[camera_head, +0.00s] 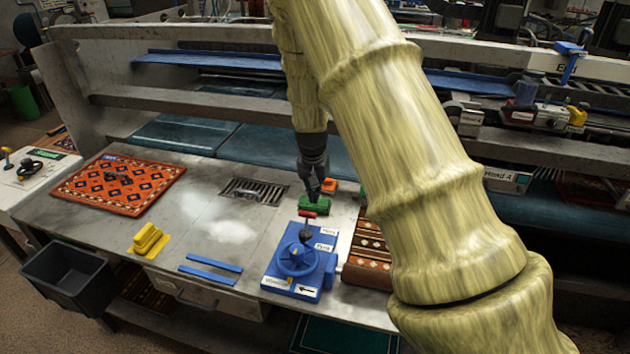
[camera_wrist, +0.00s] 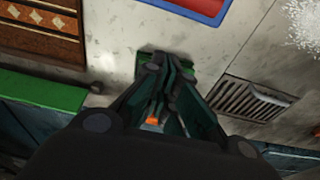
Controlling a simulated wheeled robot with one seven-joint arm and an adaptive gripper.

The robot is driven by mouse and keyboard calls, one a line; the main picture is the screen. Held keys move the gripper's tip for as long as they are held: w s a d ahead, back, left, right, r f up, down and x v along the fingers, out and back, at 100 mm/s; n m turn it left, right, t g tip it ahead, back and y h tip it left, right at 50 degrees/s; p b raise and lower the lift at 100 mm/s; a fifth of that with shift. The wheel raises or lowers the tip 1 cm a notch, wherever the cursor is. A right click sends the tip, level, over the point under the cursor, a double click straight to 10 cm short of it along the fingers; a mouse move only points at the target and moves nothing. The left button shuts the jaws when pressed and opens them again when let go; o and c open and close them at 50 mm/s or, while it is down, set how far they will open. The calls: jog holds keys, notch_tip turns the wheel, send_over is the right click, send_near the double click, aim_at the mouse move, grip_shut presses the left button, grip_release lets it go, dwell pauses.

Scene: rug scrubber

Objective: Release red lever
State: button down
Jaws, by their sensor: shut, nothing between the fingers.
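The lever cannot be made out in the wrist view.
A drain grate (camera_head: 254,191) lies left of the gripper, and brown patterned rugs (camera_head: 368,250) lie right of the control box. A yellow brush (camera_head: 148,239), blue strips (camera_head: 210,268) and an orange rug (camera_head: 117,185) lie left. The grey worktop between them is mostly clear.

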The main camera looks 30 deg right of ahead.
aim_at(307, 223)
jog(key=s+a+p, duration=0.2)
jog(key=shift+s+a+f, duration=0.1)
jog(key=shift+a+f, duration=0.3)
